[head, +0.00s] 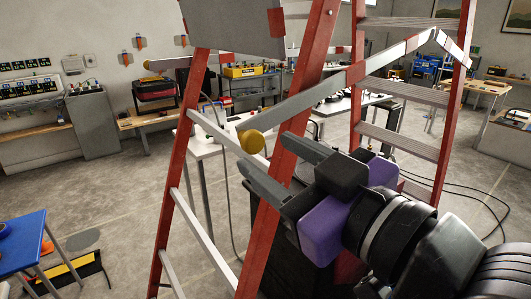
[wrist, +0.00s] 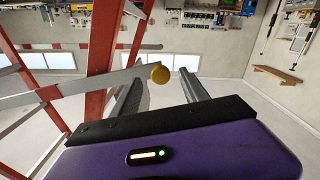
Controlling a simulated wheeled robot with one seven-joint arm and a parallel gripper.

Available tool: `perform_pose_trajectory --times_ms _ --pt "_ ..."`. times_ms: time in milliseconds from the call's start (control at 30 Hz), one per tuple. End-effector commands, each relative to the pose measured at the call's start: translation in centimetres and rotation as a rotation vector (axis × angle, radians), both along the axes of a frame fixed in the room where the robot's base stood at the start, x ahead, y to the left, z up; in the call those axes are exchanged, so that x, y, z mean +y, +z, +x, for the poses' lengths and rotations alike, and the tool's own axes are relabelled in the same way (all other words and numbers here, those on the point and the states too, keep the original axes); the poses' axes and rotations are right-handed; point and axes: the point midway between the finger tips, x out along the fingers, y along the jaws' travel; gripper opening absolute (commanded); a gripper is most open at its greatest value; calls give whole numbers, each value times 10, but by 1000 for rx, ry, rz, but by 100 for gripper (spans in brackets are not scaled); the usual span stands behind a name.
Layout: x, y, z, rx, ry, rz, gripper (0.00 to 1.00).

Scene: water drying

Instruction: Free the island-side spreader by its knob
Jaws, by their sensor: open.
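A red stepladder (head: 182,155) with grey rungs stands open before me. A grey spreader bar (head: 310,95) slopes down-left across its frame to a round yellow knob (head: 251,141). The knob also shows in the wrist view (wrist: 159,73), with the bar (wrist: 105,82) running left from it. My gripper (head: 266,149) is open and empty; in the wrist view its fingers (wrist: 161,68) flank the knob with a gap on each side. I cannot tell whether the knob lies between the fingertips or just beyond them. A second spreader (head: 185,62) with a yellow knob (head: 147,64) is farther away.
A red ladder rail (head: 262,222) passes close by my gripper. A white table (head: 207,146) stands behind the ladder. A blue table (head: 22,240) is at lower left, with a yellow-and-black object (head: 72,275) beside it. Open floor (head: 115,200) lies at left; cables cross it at right.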

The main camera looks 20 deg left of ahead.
Motion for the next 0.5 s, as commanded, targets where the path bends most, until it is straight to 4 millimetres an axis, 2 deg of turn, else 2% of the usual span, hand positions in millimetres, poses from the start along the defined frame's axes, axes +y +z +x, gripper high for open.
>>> perform_pose_trajectory --times_ms 33,200,333,500 --pt "-9 -1 -4 0 -3 1 53" --pt "-31 -1 -17 0 -3 1 53" --pt "-42 -1 -23 0 -2 0 53" --pt "-45 -1 -27 2 0 -1 53"
